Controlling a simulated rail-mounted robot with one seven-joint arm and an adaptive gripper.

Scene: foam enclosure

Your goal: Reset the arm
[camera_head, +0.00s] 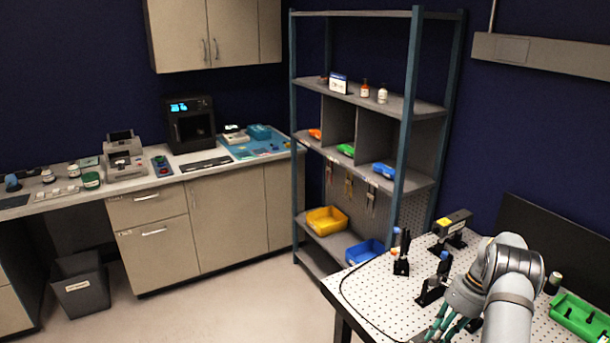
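My arm (508,282) shows at the lower right, over the perforated white table (385,295). I see nothing held.
Black optical mounts (402,252) and (434,282), a yellow-black device (452,226) and a green tray (580,317) stand on the table close around my arm. A grey shelf rack (365,100) with bins stands behind.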

